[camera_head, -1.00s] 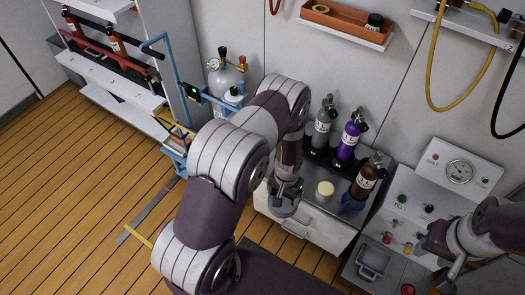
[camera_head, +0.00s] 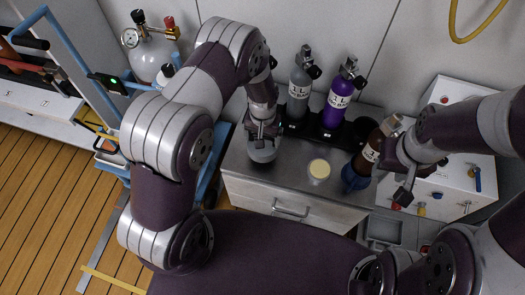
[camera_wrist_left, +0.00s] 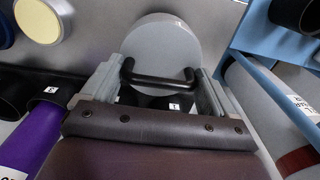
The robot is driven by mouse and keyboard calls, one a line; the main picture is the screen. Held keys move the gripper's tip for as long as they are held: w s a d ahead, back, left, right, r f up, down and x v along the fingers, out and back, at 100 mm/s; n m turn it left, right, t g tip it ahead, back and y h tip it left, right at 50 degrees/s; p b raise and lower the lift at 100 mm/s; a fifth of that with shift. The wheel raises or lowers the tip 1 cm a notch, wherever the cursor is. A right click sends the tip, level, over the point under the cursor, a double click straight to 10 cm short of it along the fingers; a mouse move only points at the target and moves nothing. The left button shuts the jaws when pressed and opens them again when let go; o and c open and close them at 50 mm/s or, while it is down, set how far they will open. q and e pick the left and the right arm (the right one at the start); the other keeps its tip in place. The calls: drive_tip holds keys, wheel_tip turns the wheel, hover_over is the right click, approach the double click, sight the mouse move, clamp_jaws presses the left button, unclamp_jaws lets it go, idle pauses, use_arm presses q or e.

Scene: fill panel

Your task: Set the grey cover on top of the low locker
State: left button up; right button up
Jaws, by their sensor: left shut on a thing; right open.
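The low locker (camera_head: 297,187) has a grey metal top and a pale drawer front with a bar handle. My left gripper (camera_head: 262,138) is over the left part of its top. It is shut on the grey cover (camera_head: 262,153), partly hidden by the fingers in the head view. In the left wrist view the cover (camera_wrist_left: 160,40) is a round grey disc with a black bar handle between the fingers (camera_wrist_left: 160,82). I cannot tell whether it touches the top. My right gripper (camera_head: 406,180) is open and empty, right of a brown cylinder (camera_head: 371,151).
Grey (camera_head: 299,92) and purple (camera_head: 338,102) cylinders stand in a black rack at the back of the top. A yellow-lidded jar (camera_head: 318,168) and the brown cylinder in a blue holder (camera_head: 354,181) stand right of the cover. A blue-framed trolley (camera_head: 75,75) is left.

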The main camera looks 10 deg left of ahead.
use_arm(q)
drive_tip(key=shift+f+b, duration=0.5)
drive_tip(key=shift+f, duration=1.85)
drive_tip(key=shift+f, duration=0.1)
drive_tip(key=o, duration=1)
